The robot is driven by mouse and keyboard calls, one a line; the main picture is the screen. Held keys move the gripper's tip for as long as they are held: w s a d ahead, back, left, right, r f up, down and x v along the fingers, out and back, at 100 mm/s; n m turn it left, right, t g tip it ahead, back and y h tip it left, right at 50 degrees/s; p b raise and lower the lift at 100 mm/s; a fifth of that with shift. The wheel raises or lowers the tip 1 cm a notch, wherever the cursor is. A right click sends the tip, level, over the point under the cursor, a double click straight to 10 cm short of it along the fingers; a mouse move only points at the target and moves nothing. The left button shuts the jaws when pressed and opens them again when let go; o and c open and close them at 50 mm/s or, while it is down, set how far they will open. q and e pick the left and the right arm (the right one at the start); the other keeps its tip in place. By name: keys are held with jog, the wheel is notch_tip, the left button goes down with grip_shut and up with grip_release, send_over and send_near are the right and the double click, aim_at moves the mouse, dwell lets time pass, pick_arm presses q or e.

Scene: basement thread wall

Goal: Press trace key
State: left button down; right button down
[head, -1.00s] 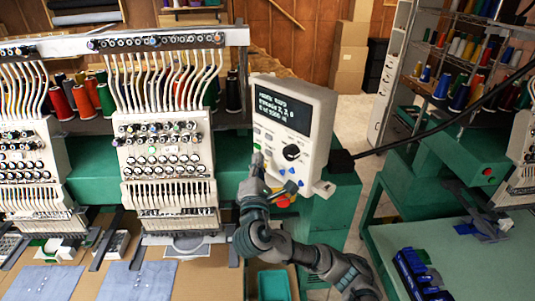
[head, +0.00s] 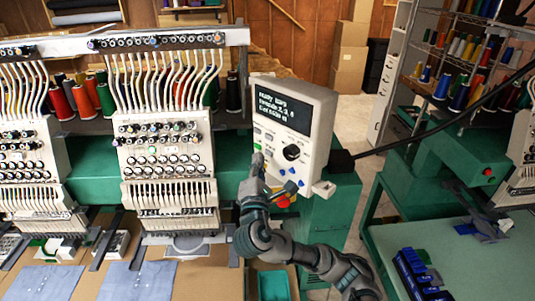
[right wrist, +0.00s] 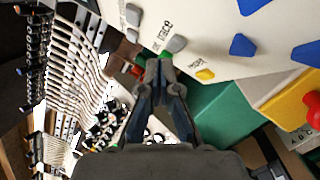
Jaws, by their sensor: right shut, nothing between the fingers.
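The white control panel (head: 318,150) with a dark screen (head: 281,105) stands at the middle of the head view. In the right wrist view a grey key (right wrist: 175,44) sits next to the printed word "trace" on the panel face. My right gripper (head: 258,161) is shut and empty, its tips at the left part of the panel's key area. In the right wrist view its tips (right wrist: 158,60) are close beside the grey trace key; I cannot tell whether they touch the panel. My left gripper is not in view.
A yellow key (right wrist: 205,74) and blue buttons (right wrist: 242,45) are near the trace key. A black dial (head: 292,152) is on the panel. A red knob (head: 283,203) sits below. Embroidery heads (head: 167,150) stand left. A black cable (head: 425,134) runs right.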

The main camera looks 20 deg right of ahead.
dwell(0.4)
jog(key=shift+w+d+r, duration=0.1)
jog(key=shift+d, duration=0.3)
jog(key=shift+w+d+p, duration=0.2)
jog(key=shift+d+p, duration=0.15)
jog(key=shift+d, duration=0.1)
dwell(0.6)
jog(key=shift+a, duration=0.1)
jog(key=shift+s+a+p, duration=0.3)
jog(key=shift+s+a, duration=0.05)
jog(key=shift+a, duration=0.4)
